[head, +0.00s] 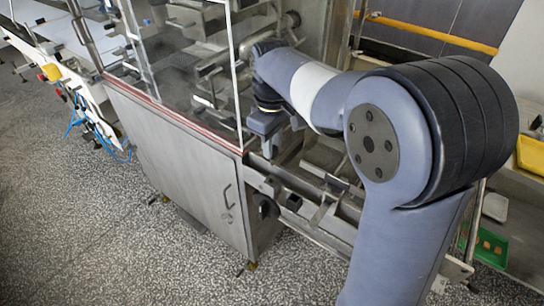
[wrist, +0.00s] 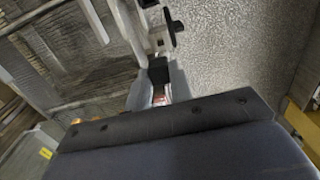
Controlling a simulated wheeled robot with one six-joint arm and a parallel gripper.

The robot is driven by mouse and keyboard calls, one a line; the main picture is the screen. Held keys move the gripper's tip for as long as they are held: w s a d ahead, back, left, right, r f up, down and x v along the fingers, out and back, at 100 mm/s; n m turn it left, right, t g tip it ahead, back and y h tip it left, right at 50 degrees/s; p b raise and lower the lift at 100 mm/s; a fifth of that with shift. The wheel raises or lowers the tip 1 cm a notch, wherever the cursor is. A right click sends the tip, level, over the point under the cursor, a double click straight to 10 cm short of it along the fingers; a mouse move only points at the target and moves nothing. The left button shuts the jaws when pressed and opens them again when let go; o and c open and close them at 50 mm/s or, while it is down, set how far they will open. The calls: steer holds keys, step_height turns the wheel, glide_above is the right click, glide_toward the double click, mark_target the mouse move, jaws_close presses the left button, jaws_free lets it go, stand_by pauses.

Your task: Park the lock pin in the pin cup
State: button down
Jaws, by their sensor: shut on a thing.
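My gripper (wrist: 157,88) is shut on a small piece at its fingertips, which I take to be the lock pin (wrist: 158,71). Its dark end shows between the pale fingers in the wrist view, with a small reddish bit behind it; the rest is hidden. In the head view my gripper (head: 267,146) points down beside the clear-panelled machine, above its metal side rails, and the pin cannot be made out. I cannot pick out the pin cup for sure in either view.
The steel cabinet (head: 180,165) with clear panels stands left of my gripper. A black knob (head: 265,207) sits on the rail (head: 305,222) below. A yellow bin (head: 530,155) and green tray (head: 490,246) are at the right. The speckled floor in front is clear.

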steer(key=shift+r+p, duration=2.5)
steer(key=shift+r, duration=0.55)
